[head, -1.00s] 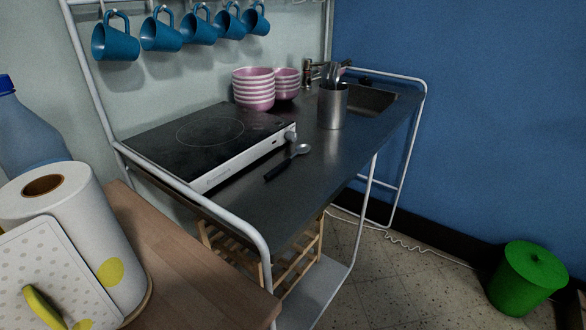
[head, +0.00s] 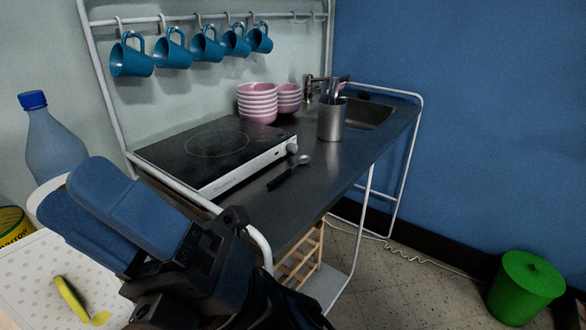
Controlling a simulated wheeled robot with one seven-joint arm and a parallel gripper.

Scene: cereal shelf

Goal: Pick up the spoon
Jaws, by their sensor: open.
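The spoon (head: 289,173) lies on the dark metal counter, in front of the hot plate's right end. Its dark handle points down-left and its grey bowl up-right, and nothing covers it. My gripper (head: 88,200) is large in the lower left of the head view, with two blue finger pads pointing up-left. It is open and empty, well to the left of the spoon and nearer the camera.
The hot plate (head: 218,152), pink bowls (head: 257,103) and a metal utensil cup (head: 332,119) stand around the spoon. A white rail (head: 259,245) edges the counter's near end. Blue mugs (head: 205,44) hang above. The counter right of the spoon is clear.

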